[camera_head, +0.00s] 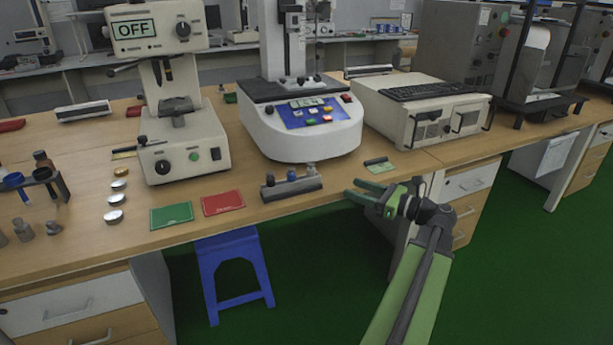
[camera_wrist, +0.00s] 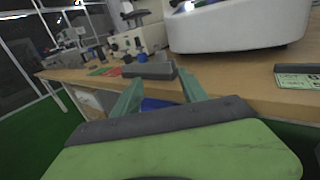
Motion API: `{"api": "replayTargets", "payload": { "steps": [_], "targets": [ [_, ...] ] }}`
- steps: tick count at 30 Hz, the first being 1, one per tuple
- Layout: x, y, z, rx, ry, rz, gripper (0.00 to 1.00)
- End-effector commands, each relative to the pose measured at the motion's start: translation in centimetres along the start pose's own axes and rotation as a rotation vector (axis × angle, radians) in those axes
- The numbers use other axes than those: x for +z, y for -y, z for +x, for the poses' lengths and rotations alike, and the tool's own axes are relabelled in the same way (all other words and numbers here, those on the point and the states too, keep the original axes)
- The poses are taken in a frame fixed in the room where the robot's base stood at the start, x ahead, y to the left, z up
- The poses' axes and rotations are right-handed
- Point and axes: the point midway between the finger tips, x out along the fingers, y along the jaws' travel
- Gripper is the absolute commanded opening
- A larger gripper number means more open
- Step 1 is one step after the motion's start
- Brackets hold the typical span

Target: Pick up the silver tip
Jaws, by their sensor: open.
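A dark holder block (camera_head: 291,187) lies near the front edge of the wooden bench, with several small tips standing on it. Which one is the silver tip is hard to tell at this size. The holder also shows in the wrist view (camera_wrist: 148,70), just beyond the fingertips. My gripper (camera_head: 349,188) is open and empty, right of the holder and at the bench's front edge. Its green fingers show in the wrist view (camera_wrist: 161,76).
A white tester (camera_head: 300,138) with a blue panel stands behind the holder. A green card (camera_head: 382,168) and dark bar lie right of it. Red (camera_head: 222,203) and green (camera_head: 171,215) cards lie to the left. A blue stool (camera_head: 234,272) stands below the bench.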

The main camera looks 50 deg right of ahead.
Motion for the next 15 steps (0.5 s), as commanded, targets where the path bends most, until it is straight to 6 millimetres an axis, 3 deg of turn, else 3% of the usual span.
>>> {"api": "replayTargets", "payload": {
  "steps": [3, 9, 15],
  "targets": [
    [0.0, -0.1, 3.3, 0.004, -0.001, -0.001, 0.5],
    [0.0, 0.1, 7.6, 0.001, -0.001, -0.002, 0.5],
    [0.0, 0.1, 8.9, -0.002, -0.001, -0.002, 0.5]
  ]
}}
